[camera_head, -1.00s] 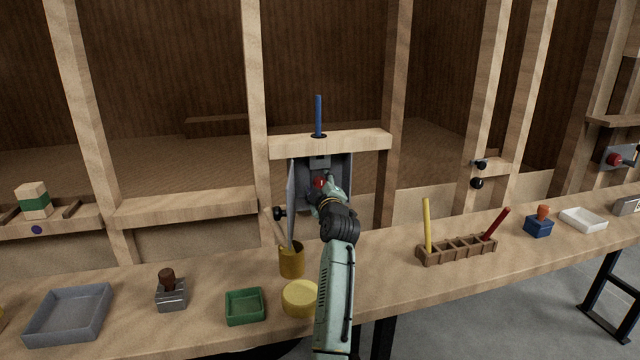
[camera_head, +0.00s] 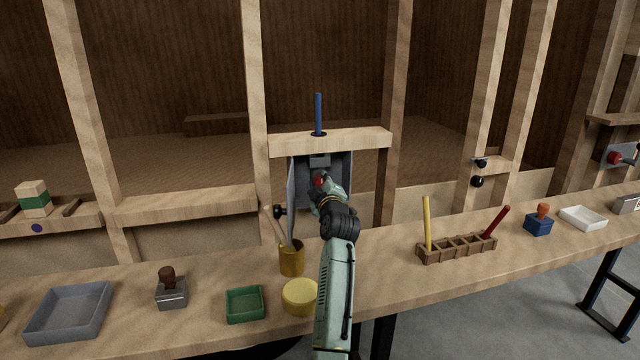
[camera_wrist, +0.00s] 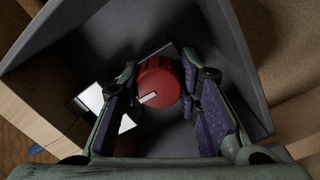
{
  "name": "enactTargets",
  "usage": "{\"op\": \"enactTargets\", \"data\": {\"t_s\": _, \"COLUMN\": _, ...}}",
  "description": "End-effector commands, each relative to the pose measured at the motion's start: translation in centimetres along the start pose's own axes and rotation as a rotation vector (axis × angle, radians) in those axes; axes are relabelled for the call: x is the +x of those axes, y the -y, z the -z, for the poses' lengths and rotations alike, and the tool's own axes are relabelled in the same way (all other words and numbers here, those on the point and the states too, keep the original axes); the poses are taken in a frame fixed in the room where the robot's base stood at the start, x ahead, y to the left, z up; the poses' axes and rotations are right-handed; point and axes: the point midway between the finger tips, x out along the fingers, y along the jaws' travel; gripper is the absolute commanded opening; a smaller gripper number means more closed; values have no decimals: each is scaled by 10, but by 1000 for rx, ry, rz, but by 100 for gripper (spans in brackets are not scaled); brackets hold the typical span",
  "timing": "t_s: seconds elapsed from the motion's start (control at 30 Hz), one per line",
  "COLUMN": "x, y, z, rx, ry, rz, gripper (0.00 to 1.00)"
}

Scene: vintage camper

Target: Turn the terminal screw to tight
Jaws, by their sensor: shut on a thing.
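The terminal screw is a red round knob (camera_wrist: 158,82) with a white pointer mark, inside a grey open box (camera_head: 341,165). In the wrist view the mark points to the lower left. My gripper (camera_wrist: 160,92) reaches into the box with one finger on each side of the knob and is shut on it. In the head view a bit of the red knob (camera_head: 320,181) shows beside my gripper (camera_head: 324,186). My wrist hides part of the box's inside.
The box's grey door (camera_head: 292,198) stands open at the left. A blue rod (camera_head: 318,114) stands in the wooden crosspiece above. A mustard mug (camera_head: 291,259), a yellow round block (camera_head: 300,295) and a green tray (camera_head: 245,304) stand on the bench below. White patches (camera_wrist: 92,98) show beside the knob.

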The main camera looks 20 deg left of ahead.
Motion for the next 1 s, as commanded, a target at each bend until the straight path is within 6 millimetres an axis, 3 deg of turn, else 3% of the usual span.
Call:
{"op": "enactTargets", "data": {"t_s": 0.37, "x": 0, "y": 0, "z": 0, "rx": 92, "ry": 5, "rz": 8, "gripper": 2}}
{"op": "enactTargets", "data": {"t_s": 1.0, "x": 0, "y": -1, "z": 0, "rx": 657, "ry": 31, "rz": 46, "gripper": 2}}
